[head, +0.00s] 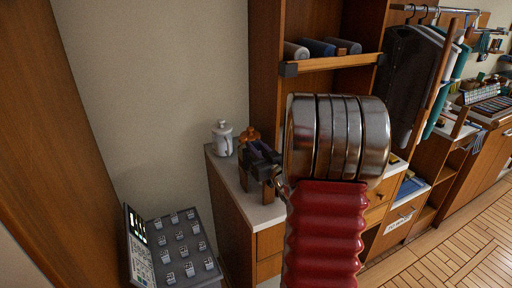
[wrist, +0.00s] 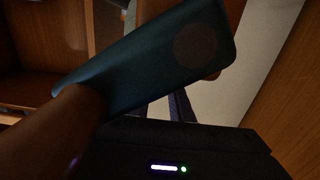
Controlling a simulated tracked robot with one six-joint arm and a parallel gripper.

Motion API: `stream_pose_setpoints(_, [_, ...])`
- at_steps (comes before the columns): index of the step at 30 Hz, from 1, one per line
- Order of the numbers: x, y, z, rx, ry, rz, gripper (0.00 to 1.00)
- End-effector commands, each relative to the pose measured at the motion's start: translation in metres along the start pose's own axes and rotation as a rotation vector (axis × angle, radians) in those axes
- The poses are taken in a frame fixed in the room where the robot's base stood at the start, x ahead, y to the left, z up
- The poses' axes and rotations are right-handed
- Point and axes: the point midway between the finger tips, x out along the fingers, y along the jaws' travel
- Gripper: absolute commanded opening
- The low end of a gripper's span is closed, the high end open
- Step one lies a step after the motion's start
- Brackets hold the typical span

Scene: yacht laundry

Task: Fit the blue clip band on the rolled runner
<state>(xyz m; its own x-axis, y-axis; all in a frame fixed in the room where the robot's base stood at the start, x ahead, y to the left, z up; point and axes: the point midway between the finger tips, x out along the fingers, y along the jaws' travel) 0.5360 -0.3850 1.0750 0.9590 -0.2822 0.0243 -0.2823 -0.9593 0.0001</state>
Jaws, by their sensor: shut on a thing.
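My gripper (head: 262,157) is a dark shape above the white counter, partly hidden behind my own arm. In the wrist view its narrow fingers (wrist: 178,106) reach up to a dark blue-teal piece (wrist: 135,62) with a rounded corner and a brownish round disc, and are shut on it. This piece looks like the blue clip band, though the view is very dark. A rounded brown form (wrist: 72,130) lies close against its lower left. I cannot tell whether it is the runner, or whether the band goes around anything.
A white lidded jug (head: 222,138) and an orange-brown object (head: 250,133) stand on the counter (head: 222,165). Several rolls (head: 318,47) lie on the shelf above. A panel of pegs or switches (head: 180,245) is at lower left. Clothes (head: 408,85) hang at right. Open floor (head: 465,255) lies lower right.

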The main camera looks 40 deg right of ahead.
Motion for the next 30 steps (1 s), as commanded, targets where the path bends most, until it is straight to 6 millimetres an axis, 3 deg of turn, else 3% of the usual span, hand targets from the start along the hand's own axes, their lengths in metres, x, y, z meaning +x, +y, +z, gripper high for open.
stream_pose_setpoints(30, [-0.0006, -0.0017, 0.0061, 0.003, -0.004, -0.001, 0.0])
